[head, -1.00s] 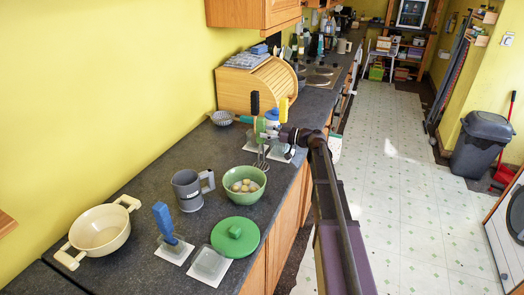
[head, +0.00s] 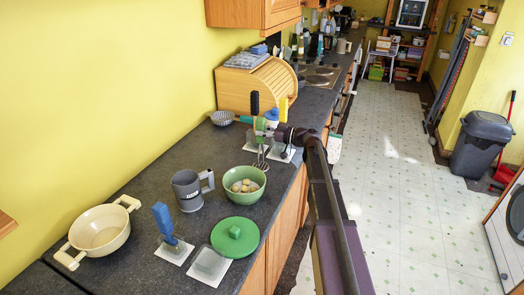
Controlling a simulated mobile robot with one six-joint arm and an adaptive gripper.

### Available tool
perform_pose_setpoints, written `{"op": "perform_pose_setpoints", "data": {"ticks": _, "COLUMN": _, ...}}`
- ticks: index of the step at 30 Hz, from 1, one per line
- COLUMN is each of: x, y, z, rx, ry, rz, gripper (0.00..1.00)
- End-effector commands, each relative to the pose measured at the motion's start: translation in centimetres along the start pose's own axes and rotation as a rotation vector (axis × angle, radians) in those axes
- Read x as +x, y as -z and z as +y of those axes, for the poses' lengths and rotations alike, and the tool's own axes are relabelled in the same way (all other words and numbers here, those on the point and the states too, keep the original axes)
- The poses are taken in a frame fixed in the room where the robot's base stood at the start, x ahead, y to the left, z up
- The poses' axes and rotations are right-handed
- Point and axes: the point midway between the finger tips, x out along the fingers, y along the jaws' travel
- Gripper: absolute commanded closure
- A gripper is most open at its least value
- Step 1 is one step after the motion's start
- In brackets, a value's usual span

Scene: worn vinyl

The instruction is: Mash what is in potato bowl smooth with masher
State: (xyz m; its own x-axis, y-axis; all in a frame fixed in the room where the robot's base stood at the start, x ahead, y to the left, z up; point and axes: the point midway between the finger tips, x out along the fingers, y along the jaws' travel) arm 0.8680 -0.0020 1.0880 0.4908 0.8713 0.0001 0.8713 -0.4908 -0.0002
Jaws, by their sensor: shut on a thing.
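The potato bowl (head: 230,193) is green and stands on the dark counter, with several pale potato pieces (head: 243,186) in it that look like separate lumps. My gripper (head: 265,131) is above and beyond the bowl, shut on the masher. The masher's wire head (head: 261,163) hangs below the gripper at the bowl's far rim, above the pieces as seen here. Whether it touches the rim cannot be told.
A grey mug (head: 187,192), a cream pot (head: 100,232), a blue-handled tool (head: 163,222) in a holder and a green lid (head: 236,238) stand nearer. More holders stand behind my gripper, before a wooden bread bin (head: 262,85).

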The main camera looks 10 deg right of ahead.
Motion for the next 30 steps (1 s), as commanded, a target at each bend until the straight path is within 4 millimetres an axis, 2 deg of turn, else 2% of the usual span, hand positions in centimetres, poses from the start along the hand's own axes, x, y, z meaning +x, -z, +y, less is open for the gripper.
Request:
{"op": "perform_pose_setpoints", "data": {"ticks": 5, "x": 0.0, "y": 0.8, "z": 0.0, "rx": 0.000, "ry": 0.000, "rz": 0.001, "gripper": 1.00}}
{"op": "perform_pose_setpoints", "data": {"ticks": 30, "x": 0.0, "y": 8.8, "z": 0.0, "rx": 0.000, "ry": 0.000, "rz": 0.001, "gripper": 1.00}}
